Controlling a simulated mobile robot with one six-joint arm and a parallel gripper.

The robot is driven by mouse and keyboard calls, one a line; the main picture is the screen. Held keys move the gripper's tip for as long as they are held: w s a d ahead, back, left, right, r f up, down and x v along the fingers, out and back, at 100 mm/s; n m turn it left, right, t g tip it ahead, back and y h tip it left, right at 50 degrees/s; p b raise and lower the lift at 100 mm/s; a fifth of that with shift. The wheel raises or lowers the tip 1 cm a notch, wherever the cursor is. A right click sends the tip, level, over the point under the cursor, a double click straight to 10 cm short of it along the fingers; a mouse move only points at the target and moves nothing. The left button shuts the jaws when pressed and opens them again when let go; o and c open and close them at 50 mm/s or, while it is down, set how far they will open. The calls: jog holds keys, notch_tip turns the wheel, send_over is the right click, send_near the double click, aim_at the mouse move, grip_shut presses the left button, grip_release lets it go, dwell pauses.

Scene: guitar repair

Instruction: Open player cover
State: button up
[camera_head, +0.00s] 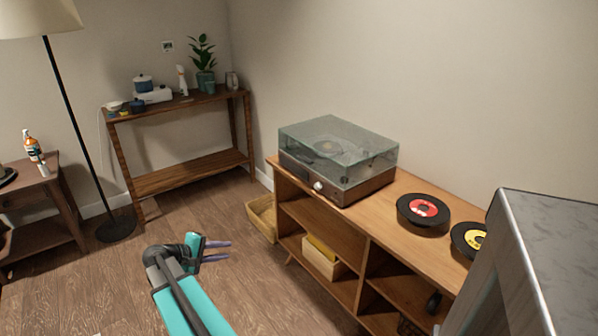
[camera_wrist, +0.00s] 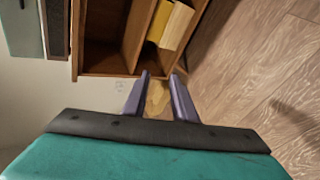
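The record player (camera_head: 340,160) stands on the left end of the wooden cabinet top. Its clear, bluish cover (camera_head: 345,145) is shut over the wooden base, and a turntable shows through it. A pale knob (camera_head: 318,186) sits on the base's front. In the wrist view, part of the player's cover (camera_wrist: 22,25) shows at the upper left, turned on its side. My gripper (camera_head: 230,250) is in front of the cabinet, to the left of and below the player, touching nothing. In the wrist view its two purple fingers (camera_wrist: 160,92) are apart with nothing between them.
The cabinet (camera_head: 380,210) has open shelves with a box (camera_head: 322,258) inside. A red-label record stack (camera_head: 423,212) and a yellow-label one (camera_head: 468,238) lie right of the player. A grey block-like thing (camera_head: 540,260) fills the lower right.

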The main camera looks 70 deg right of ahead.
jog(key=s+d+r+m+g+h+b, duration=0.2)
jog(key=s+d+r+b, duration=0.15)
jog(key=d+r, duration=0.75)
jog(key=m+g+h+b, duration=0.1)
jog(key=m+g+h, duration=0.1)
jog(key=g, duration=0.1)
send_near(303, 160)
jog(key=v, duration=0.5)
jog(key=shift+w+a+f, duration=0.2)
jog(key=shift+a, duration=0.15)
jog(key=b+x, duration=0.1)
jog(key=x, duration=1.2)
jog(key=shift+s+d+r, duration=0.1)
jog(key=shift+s+d, duration=0.15)
jog(key=shift+d, duration=0.05)
grip_shut()
